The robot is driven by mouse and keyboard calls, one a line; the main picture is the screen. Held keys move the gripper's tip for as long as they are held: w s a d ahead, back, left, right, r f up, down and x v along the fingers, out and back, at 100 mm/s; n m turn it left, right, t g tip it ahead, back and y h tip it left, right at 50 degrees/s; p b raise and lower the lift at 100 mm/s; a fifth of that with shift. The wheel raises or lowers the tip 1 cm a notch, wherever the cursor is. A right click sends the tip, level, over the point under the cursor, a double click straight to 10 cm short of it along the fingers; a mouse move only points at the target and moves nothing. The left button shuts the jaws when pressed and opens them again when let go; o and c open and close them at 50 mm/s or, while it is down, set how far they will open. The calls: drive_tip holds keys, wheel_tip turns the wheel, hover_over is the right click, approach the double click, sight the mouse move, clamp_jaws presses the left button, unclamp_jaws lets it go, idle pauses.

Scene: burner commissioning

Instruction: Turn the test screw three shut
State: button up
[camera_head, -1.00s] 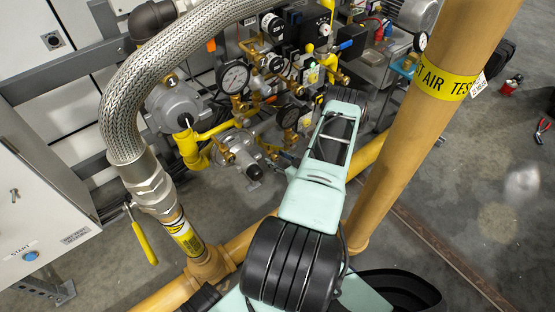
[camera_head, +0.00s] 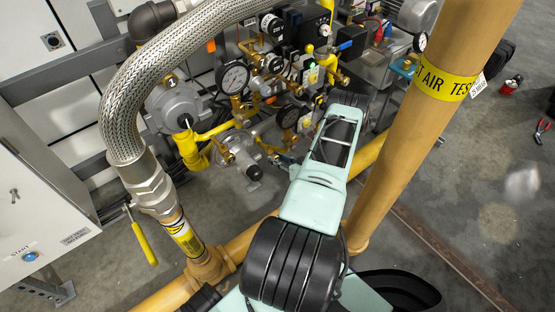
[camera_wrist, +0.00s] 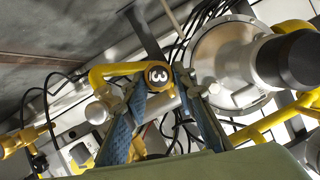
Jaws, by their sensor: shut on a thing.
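In the wrist view, a round dark cap marked 3 (camera_wrist: 158,75), with a yellow-orange rim, sits at the end of a bent yellow pipe (camera_wrist: 112,70). I take it for test screw three; the screw itself is hard to make out. My gripper (camera_wrist: 162,86) has its two blue fingers on either side of the cap, the tips close against it, shut on the screw there. How far the screw is turned cannot be told. In the head view my arm largely hides the gripper and the screw, beside the yellow pipework.
A pressure gauge (camera_head: 233,77) and a grey regulator (camera_head: 174,106) stand left of my arm. A braided hose (camera_head: 130,90) arches at the left. A thick tan pipe (camera_head: 415,130) rises close to the right. Black cables (camera_wrist: 45,110) hang in the wrist view.

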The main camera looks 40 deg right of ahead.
drive_tip(key=m+t+y, duration=0.1)
drive_tip(key=m, duration=0.2)
drive_tip(key=m+y, duration=0.2)
drive_tip(key=m, duration=0.1)
drive_tip(key=m+t+y, duration=0.1)
drive_tip(key=m, duration=0.1)
drive_tip(key=shift+d+f+m+t, duration=0.3)
drive_tip(key=shift+d+f+m, duration=0.05)
drive_tip(key=shift+m, duration=0.05)
drive_tip(key=shift+y, duration=0.3)
idle(0.3)
drive_tip(key=o, duration=1.2)
drive_tip(key=shift+c, duration=0.2)
